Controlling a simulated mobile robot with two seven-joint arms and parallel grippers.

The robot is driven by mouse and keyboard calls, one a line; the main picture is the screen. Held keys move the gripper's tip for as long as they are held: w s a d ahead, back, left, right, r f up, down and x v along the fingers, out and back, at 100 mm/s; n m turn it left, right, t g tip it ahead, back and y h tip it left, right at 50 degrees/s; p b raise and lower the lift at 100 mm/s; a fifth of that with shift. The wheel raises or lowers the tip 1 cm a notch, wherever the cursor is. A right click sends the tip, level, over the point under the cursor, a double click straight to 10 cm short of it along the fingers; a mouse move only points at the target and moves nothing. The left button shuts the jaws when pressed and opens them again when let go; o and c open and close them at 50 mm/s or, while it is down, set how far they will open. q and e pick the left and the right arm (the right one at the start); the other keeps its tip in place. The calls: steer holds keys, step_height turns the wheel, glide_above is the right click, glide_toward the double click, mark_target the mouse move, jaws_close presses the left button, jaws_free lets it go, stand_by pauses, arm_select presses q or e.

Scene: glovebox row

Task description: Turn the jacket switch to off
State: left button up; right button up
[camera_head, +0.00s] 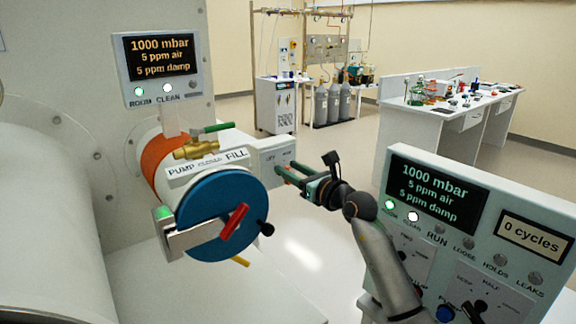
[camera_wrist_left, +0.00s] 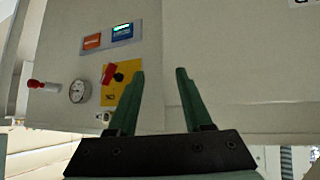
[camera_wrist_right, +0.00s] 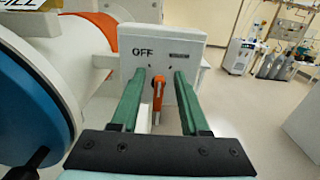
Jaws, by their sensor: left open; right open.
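The switch box (camera_wrist_right: 170,58) is pale grey, with OFF printed at its left and a small label, too small to read, at its right. It stands beside the small round chamber in the head view (camera_head: 268,150). An orange lever (camera_wrist_right: 158,88) hangs roughly straight down on its front, below and between the labels. My right gripper (camera_wrist_right: 160,76) is open, its green fingers to either side of the lever as seen; contact cannot be told. It also shows in the head view (camera_head: 284,168). My left gripper (camera_wrist_left: 160,72) is open and empty before another panel.
The chamber's blue door (camera_head: 215,215) with a red handle (camera_head: 234,221) is left of my right gripper. A control panel (camera_head: 480,235) stands at the right. The left wrist view shows a gauge (camera_wrist_left: 79,91) and a red knob on a yellow plate (camera_wrist_left: 112,88).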

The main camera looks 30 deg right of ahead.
steer(key=shift+w+a, duration=0.1)
steer(key=shift+w, duration=0.5)
steer(key=shift+c, duration=0.3)
jaws_close()
